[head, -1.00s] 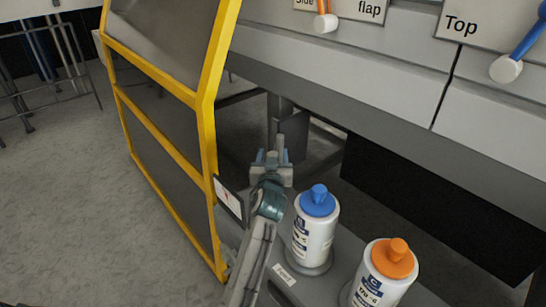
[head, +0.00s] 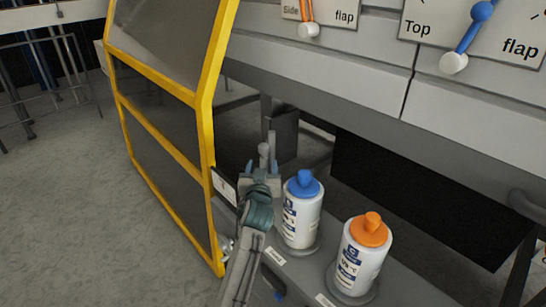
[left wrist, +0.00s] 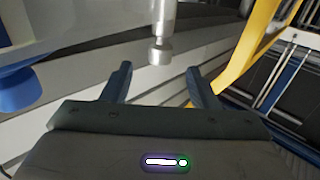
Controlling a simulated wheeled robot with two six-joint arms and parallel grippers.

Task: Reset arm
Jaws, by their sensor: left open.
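My left gripper (head: 262,165) is open in the head view, low in front of the machine and left of the blue-capped bottle. In the left wrist view its two fingers (left wrist: 160,75) stand apart with nothing held. A grey rod with a rounded knob (left wrist: 160,50) shows beyond and between the fingertips, apparently not touched. A similar grey piece (head: 264,152) shows at the gripper's tip in the head view. My right gripper is in neither view.
A blue-capped bottle (head: 303,215) and an orange-capped bottle (head: 360,262) stand on a grey ledge (head: 400,270). A yellow-framed guard (head: 208,130) rises at left. Above are an orange-marked side flap lever (head: 308,28) and a blue top flap lever (head: 468,38). Floor at left is clear.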

